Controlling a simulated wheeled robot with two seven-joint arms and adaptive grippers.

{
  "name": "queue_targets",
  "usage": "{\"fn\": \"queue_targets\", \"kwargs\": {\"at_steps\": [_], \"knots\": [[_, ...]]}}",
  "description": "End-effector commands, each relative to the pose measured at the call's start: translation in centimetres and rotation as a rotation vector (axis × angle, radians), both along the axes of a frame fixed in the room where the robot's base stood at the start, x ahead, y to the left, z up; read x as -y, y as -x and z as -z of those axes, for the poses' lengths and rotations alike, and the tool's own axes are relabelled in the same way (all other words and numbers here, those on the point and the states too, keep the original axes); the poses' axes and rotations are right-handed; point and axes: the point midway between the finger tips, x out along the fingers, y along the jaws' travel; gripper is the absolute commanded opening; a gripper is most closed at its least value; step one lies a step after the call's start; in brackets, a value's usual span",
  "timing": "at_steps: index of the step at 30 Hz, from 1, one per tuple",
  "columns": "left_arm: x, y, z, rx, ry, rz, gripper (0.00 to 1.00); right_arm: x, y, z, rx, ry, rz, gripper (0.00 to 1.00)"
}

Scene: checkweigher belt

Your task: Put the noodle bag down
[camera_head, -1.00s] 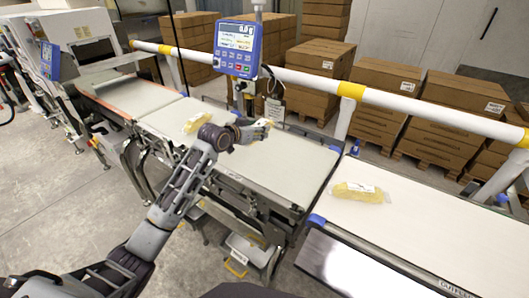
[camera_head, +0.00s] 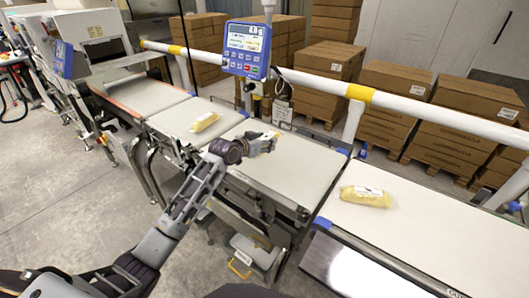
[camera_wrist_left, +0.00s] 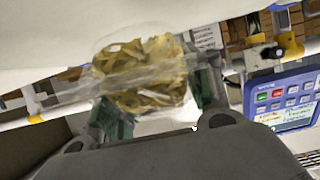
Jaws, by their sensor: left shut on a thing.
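My left gripper (camera_head: 268,143) is over the middle weighing belt (camera_head: 290,172), near its back left corner. It is shut on a noodle bag (camera_wrist_left: 140,75), a clear pack with yellow noodles, which shows between the green finger pads in the left wrist view. In the head view the gripper mostly hides this bag. The bag is at or just above the belt; I cannot tell whether it touches. A second noodle bag (camera_head: 204,122) lies on the left belt, and a third (camera_head: 365,196) lies on the right belt. My right gripper is not in view.
A blue display unit (camera_head: 247,50) stands on a post behind the weighing belt and also shows in the left wrist view (camera_wrist_left: 285,100). A white and yellow rail (camera_head: 410,106) runs behind the belts. Much of the weighing belt's front and right is clear.

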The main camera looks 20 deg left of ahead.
Motion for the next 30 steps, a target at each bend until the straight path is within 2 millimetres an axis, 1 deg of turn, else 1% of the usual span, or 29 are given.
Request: {"fn": "queue_targets", "kwargs": {"at_steps": [6,12,16,21,28,29,30], "knots": [[0.0,0.0,2.4,-0.003,0.001,-0.001,0.17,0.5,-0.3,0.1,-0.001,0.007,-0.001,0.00],[0.0,0.0,4.4,0.000,0.001,0.000,0.17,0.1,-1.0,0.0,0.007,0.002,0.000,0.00],[0.0,0.0,4.7,0.002,0.002,0.000,0.17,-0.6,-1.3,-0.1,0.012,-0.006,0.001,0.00],[0.0,0.0,4.7,0.002,0.001,0.000,0.17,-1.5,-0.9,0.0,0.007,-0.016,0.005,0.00],[0.0,0.0,5.0,0.001,0.000,0.000,0.17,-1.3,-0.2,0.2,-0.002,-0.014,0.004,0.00],[0.0,0.0,5.0,-0.001,0.001,0.000,0.53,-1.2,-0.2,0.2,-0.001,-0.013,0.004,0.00],[0.0,0.0,5.0,-0.001,0.001,0.000,0.58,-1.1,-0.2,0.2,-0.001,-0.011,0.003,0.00]]}}
